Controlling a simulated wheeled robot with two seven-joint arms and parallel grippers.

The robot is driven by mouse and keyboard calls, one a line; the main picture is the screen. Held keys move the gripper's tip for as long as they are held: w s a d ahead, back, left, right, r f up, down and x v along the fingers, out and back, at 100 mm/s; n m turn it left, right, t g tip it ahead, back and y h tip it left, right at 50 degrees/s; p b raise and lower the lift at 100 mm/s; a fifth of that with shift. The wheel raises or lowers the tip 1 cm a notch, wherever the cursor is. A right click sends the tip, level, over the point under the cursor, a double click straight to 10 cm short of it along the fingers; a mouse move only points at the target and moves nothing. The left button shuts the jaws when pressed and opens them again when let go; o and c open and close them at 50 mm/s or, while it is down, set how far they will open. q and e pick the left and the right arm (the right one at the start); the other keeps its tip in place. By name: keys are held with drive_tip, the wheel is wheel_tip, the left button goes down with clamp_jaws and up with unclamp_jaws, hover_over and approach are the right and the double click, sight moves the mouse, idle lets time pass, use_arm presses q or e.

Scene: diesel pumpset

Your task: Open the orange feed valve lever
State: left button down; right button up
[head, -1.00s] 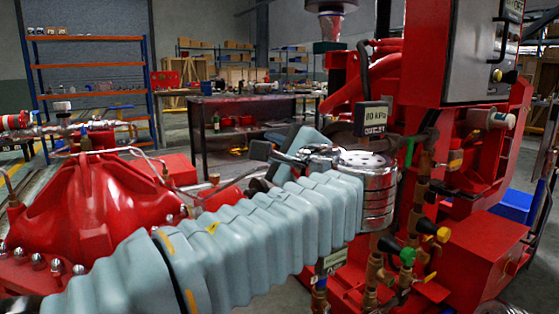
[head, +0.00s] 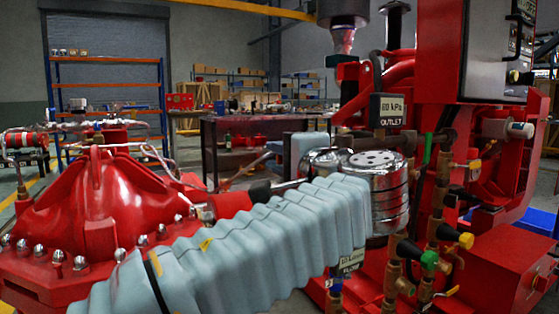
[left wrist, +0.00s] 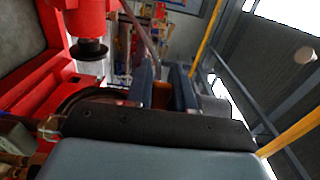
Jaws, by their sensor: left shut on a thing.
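My left arm reaches across the head view, and my left gripper (head: 277,150) is beyond its silver wrist, partly hidden by it. In the left wrist view, the two dark fingers of my left gripper (left wrist: 164,82) stand close together with an orange-brown piece (left wrist: 161,95) between them. It looks like the orange feed valve lever, and the gripper is shut on it. Its ends are hidden by the fingers and the gripper body. In the head view the lever is hidden, so its angle cannot be told. My right gripper is in neither view.
A red domed housing (head: 100,195) with bolts is at left. A dark workbench (head: 212,150) stands behind.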

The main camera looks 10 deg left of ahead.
use_arm(q)
drive_tip(key=shift+f, duration=0.1)
idle(0.3)
drive_tip(key=c, duration=1.1)
unclamp_jaws()
drive_tip(key=shift+o, duration=0.2)
drive_tip(key=p+v, duration=0.1)
drive_tip(key=v, duration=1.3)
